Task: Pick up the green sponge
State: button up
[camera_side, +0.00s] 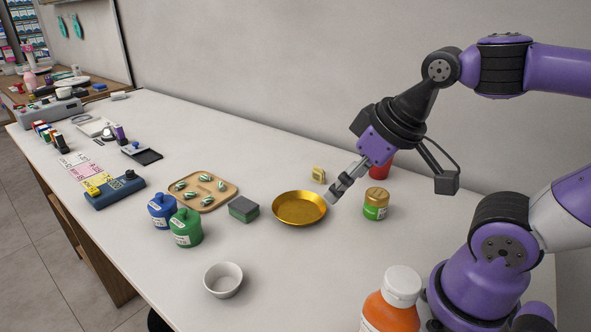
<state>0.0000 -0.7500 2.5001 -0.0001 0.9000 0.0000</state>
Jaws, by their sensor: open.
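The green sponge (244,209) lies flat on the white counter, with a dark grey top and green sides. It is between the green bottle and the gold bowl. My gripper (333,196) is open and empty, just right of the gold bowl's rim and to the right of the sponge. The gold bowl is between my gripper and the sponge in the picture. Nothing hides the sponge.
The gold bowl (300,209) stands right of the sponge. Green (186,230) and blue (161,212) bottles and a tan tray (204,191) are left. A gold-lidded jar (376,205), red cup (381,166), white bowl (223,281) and orange bottle (389,312) stand around.

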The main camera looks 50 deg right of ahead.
jog(key=g, duration=0.1)
send_over(247, 206)
jog(key=s, duration=0.3)
jog(key=f, duration=1.1)
jog(key=shift+w+a, duration=0.1)
jog(key=shift+w, duration=0.15)
jog(key=x, duration=0.6)
jog(key=c, duration=1)
